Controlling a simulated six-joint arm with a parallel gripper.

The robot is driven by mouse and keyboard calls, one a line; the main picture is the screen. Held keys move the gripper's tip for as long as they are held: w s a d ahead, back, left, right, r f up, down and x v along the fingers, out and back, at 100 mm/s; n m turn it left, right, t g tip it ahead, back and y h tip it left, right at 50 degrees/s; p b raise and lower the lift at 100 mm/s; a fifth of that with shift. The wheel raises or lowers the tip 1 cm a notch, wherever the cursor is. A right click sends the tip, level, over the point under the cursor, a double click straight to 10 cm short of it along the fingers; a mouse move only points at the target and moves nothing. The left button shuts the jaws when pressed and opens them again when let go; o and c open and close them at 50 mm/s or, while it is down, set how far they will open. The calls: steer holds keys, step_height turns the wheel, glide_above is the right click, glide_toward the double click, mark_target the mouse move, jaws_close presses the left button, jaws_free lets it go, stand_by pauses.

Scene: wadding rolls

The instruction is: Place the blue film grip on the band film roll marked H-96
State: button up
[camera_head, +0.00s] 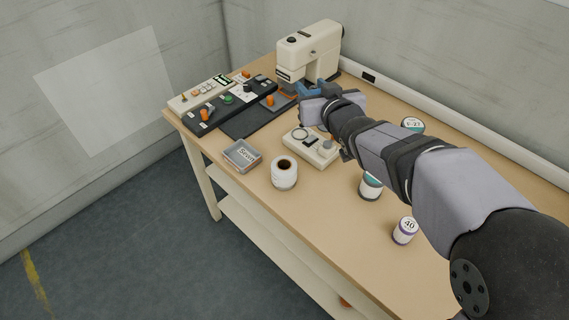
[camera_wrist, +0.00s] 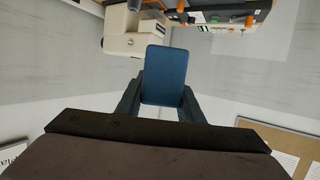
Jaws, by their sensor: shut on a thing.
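My gripper (camera_wrist: 162,88) is shut on the blue film grip (camera_wrist: 165,70), which shows as a flat blue block between the two fingers in the wrist view. In the head view my gripper (camera_head: 312,98) is at the far part of the table, in front of the cream machine, with blue showing at its end. A roll with a teal label (camera_head: 370,187) stands partly behind my arm. A roll marked F-27 (camera_head: 413,125) and a roll marked 40 (camera_head: 405,231) stand nearby. I cannot read H-96 on any roll.
A cream machine (camera_head: 308,50) stands at the back, beside control boxes (camera_head: 203,93) and a dark mat (camera_head: 248,122). A white roll with a brown core (camera_head: 284,173), a labelled tray (camera_head: 242,155) and a small cream device (camera_head: 311,147) are in front. The near right tabletop has free room.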

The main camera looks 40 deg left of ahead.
mark_target(283, 172)
steer(key=s+a+n+g+y, duration=0.15)
steer(key=s+a, duration=0.25)
steer(key=s, duration=0.4)
step_height(283, 172, down, 15)
steer(key=p, duration=0.1)
steer(key=shift+w+d+f+h, duration=0.15)
steer(key=shift+h, duration=0.2)
stand_by(0.3)
steer(key=shift+f, duration=0.2)
steer(key=o, duration=1.1)
steer(key=shift+c, duration=0.2)
steer(key=shift+r, duration=0.15)
